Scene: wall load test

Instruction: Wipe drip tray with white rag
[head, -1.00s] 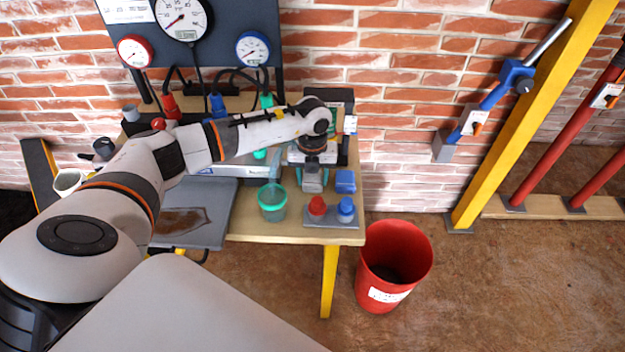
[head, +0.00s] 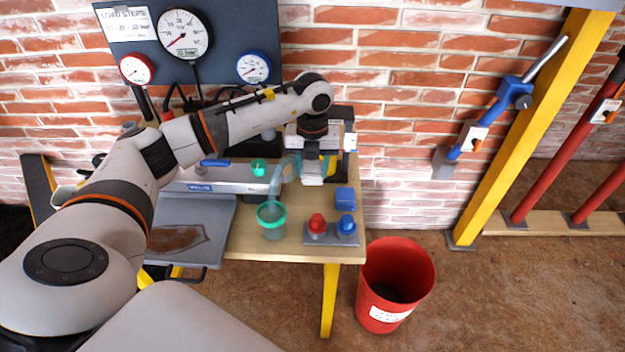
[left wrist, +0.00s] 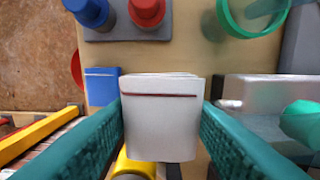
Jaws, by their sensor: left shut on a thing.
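My left gripper (head: 312,160) is over the back right of the bench, with its teal fingers pointing down. It is shut on the white rag (head: 312,174), a folded pale pad. In the left wrist view the rag (left wrist: 160,130), with a thin red stripe, sits between both fingers (left wrist: 162,105). The drip tray (head: 220,218) is a flat grey tray at the bench's left front, left of the gripper. A brown stain (head: 178,239) lies on it, and my left arm covers part of its left side. My right gripper is not in view.
A clear cup with a teal rim (head: 271,222) stands between the tray and a grey base holding red and blue caps (head: 331,236). A blue block (head: 345,199) is right of the rag. A gauge board (head: 215,50) stands behind. A red bucket (head: 395,285) is on the floor.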

